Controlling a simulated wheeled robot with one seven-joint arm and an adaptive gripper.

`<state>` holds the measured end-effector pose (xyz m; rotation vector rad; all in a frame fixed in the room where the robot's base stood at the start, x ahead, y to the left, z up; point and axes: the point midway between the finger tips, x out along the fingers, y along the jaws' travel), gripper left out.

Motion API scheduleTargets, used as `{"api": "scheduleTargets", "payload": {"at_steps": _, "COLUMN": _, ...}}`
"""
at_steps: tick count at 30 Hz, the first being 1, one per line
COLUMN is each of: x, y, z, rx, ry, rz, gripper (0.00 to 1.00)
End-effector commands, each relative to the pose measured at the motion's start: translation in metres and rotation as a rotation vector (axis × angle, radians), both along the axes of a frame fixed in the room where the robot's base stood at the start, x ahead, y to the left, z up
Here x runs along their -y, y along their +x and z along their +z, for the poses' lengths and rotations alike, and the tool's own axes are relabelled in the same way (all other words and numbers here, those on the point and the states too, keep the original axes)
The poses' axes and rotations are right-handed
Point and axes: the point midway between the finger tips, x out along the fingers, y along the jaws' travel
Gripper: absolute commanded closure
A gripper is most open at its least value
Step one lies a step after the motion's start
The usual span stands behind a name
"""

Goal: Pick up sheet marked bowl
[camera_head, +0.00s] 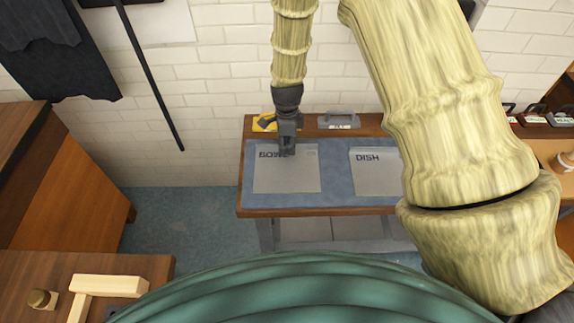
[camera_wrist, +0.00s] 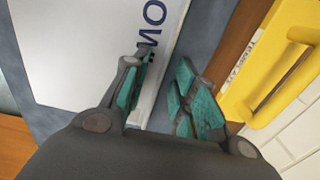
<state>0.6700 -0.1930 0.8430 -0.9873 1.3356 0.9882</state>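The sheet marked bowl (camera_head: 287,180) lies flat on the blue-grey mat of the bench. Its lettering is partly covered by my gripper (camera_head: 287,150) in the head view. My gripper points down at the sheet's back edge. In the wrist view the sheet (camera_wrist: 85,45) fills the upper left, with part of its dark lettering visible. My gripper (camera_wrist: 167,65) is open there, with a gap between its green-padded fingers. The left finger is over the sheet and the right finger is beyond its edge. Contact with the sheet cannot be told.
A sheet marked DISH (camera_head: 374,178) lies to the right on the mat (camera_head: 335,185). A yellow handled template (camera_wrist: 285,60) stands behind the sheet, close to my right finger. A grey handled piece (camera_head: 338,119) stands to its right. A white brick wall (camera_head: 215,90) rises behind the bench.

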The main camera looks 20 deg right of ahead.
Motion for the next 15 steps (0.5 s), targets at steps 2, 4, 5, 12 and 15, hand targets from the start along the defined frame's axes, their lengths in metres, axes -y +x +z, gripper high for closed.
{"api": "scheduleTargets", "payload": {"at_steps": 2, "x": -0.0001, "y": 0.0001, "z": -0.0001, "rx": 0.000, "ry": 0.000, "rz": 0.000, "gripper": 0.72}}
{"api": "scheduleTargets", "payload": {"at_steps": 4, "x": -0.0001, "y": 0.0001, "z": 0.0000, "rx": 0.000, "ry": 0.000, "rz": 0.000, "gripper": 0.72}}
{"api": "scheduleTargets", "payload": {"at_steps": 5, "x": -0.0001, "y": 0.0001, "z": 0.0000, "rx": 0.000, "ry": 0.000, "rz": 0.000, "gripper": 0.76}}
{"api": "scheduleTargets", "payload": {"at_steps": 12, "x": 0.0000, "y": 0.0002, "z": 0.0001, "rx": 0.000, "ry": 0.000, "rz": 0.000, "gripper": 1.00}}
{"api": "scheduleTargets", "payload": {"at_steps": 15, "x": -0.0001, "y": 0.0004, "z": 0.0005, "rx": 0.001, "ry": 0.000, "rz": 0.000, "gripper": 1.00}}
